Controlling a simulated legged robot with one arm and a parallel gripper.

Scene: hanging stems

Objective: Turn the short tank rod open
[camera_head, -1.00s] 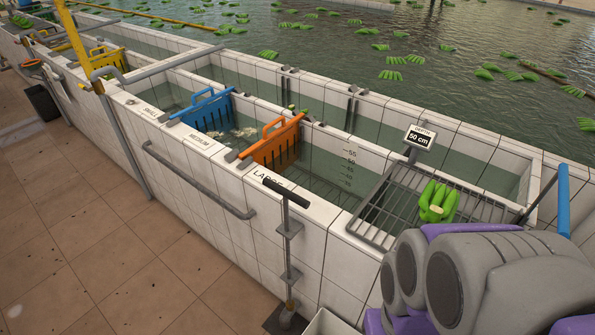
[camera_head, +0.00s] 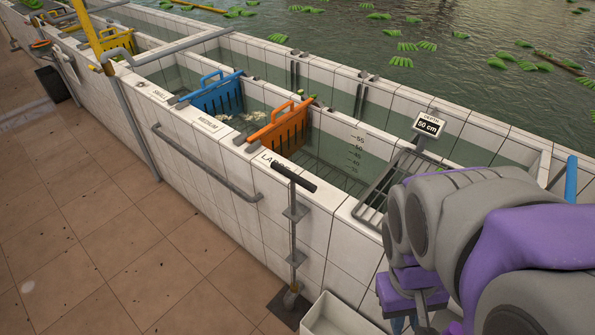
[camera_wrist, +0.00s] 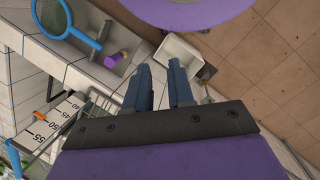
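The short tank rod (camera_head: 294,225) stands upright against the outer face of the tiled tank wall. Its dark T-shaped handle (camera_head: 293,179) is level with the rim, beside the "LARGE" label. Two brackets hold the rod, and its foot meets a dark plate on the floor. My gripper (camera_wrist: 159,68) shows in the wrist view as two blue-grey fingers with a gap between them and nothing held. My arm is at the right of the head view, with its lower part right of the rod and apart from it. I cannot clearly make out the rod in the wrist view.
A white bin (camera_head: 338,318) stands on the floor right of the rod and also shows in the wrist view (camera_wrist: 168,50). A handrail (camera_head: 205,163) runs along the wall to the left. An orange divider (camera_head: 280,128) and a metal grate (camera_head: 371,208) are above. Floor at left is clear.

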